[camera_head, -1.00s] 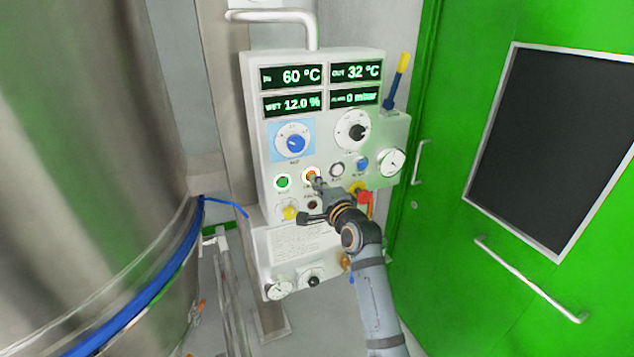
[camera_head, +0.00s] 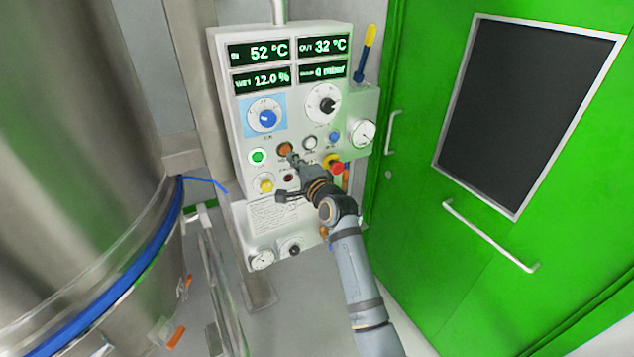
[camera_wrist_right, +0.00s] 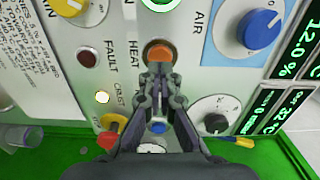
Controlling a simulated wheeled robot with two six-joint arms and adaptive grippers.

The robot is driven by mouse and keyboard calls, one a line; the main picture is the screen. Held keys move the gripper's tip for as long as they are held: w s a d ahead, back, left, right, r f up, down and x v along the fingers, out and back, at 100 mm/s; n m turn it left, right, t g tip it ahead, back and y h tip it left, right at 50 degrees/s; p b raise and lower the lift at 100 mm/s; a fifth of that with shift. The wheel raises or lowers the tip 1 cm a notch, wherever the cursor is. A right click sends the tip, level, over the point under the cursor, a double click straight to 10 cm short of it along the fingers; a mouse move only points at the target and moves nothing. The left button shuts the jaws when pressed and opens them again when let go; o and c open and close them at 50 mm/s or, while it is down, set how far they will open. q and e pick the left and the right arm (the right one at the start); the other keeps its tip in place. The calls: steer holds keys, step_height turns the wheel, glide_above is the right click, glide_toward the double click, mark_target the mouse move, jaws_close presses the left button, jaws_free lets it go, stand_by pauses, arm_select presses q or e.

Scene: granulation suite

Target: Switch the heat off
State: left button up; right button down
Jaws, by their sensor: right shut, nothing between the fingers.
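The control panel (camera_head: 222,110) stands upright ahead of me. Its orange button (camera_head: 285,149) carries the word HEAT beside it in the right wrist view (camera_wrist_right: 158,52), and it looks dull orange, not glowing. My right gripper (camera_head: 291,157) is shut and empty, with its fingertips right at the button's lower edge; in the right wrist view the closed tips (camera_wrist_right: 157,72) point at the button. I cannot tell whether they touch it. The inlet display (camera_head: 258,52) reads 52 °C. My left gripper is not in view.
A green-lit button (camera_head: 258,156), a blue AIR knob (camera_head: 267,118), a black knob (camera_head: 329,105) and a red stop button (camera_head: 337,168) surround the spot. A steel vessel (camera_head: 80,150) stands left, a green door (camera_head: 415,130) right.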

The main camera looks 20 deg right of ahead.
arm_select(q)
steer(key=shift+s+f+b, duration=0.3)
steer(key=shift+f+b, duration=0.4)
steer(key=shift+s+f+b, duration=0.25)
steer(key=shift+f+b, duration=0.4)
arm_select(e)
steer(key=s+d, duration=0.2)
steer(key=s, duration=0.8)
steer(key=shift+s, duration=0.2)
